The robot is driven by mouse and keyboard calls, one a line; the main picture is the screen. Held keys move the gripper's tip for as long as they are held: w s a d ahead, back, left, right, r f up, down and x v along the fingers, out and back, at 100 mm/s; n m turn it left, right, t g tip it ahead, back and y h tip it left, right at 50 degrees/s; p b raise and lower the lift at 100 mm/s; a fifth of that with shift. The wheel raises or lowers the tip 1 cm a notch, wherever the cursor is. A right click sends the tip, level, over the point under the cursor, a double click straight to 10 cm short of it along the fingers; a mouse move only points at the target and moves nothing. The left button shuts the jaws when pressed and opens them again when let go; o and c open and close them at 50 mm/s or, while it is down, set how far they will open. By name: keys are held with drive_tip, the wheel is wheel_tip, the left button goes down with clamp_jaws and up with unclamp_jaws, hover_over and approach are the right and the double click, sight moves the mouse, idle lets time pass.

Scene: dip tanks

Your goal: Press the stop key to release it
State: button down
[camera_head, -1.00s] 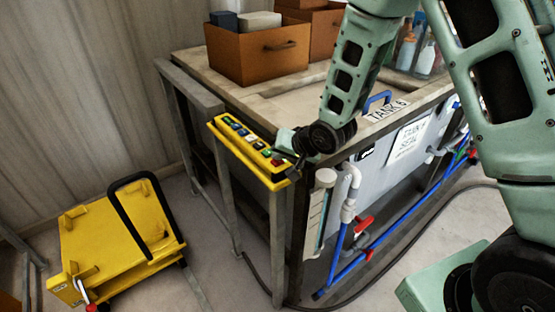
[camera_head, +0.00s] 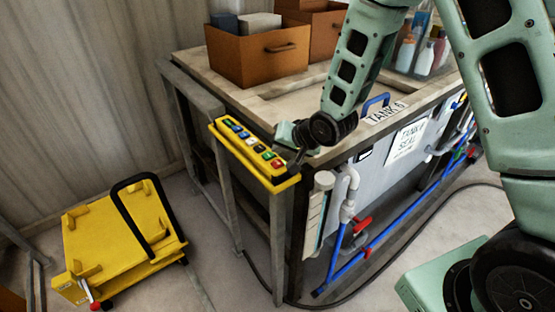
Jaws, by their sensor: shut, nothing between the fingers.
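A yellow key panel (camera_head: 247,158) is mounted on the grey frame at the tank's left corner. It has a row of small coloured keys along its top. A red key (camera_head: 277,163) sits close to the panel's near end, beside a green key (camera_head: 268,155). The key labels are too small to read, so I cannot tell for sure which is the stop key. My gripper (camera_head: 295,168) is shut and empty. It points down by the panel's near end, just right of the red key in the picture. I cannot tell whether its tip touches the panel.
Tank 6 (camera_head: 385,150) stands right of the panel, with a blue handle (camera_head: 376,103) and pipes with red valves. Orange bins (camera_head: 258,62) stand on its top. A yellow cart (camera_head: 115,240) is at lower left. A cable lies on the floor.

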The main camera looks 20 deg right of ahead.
sight(280, 165)
drive_tip(key=shift+r+p, duration=0.95)
drive_tip(key=shift+r, duration=0.7)
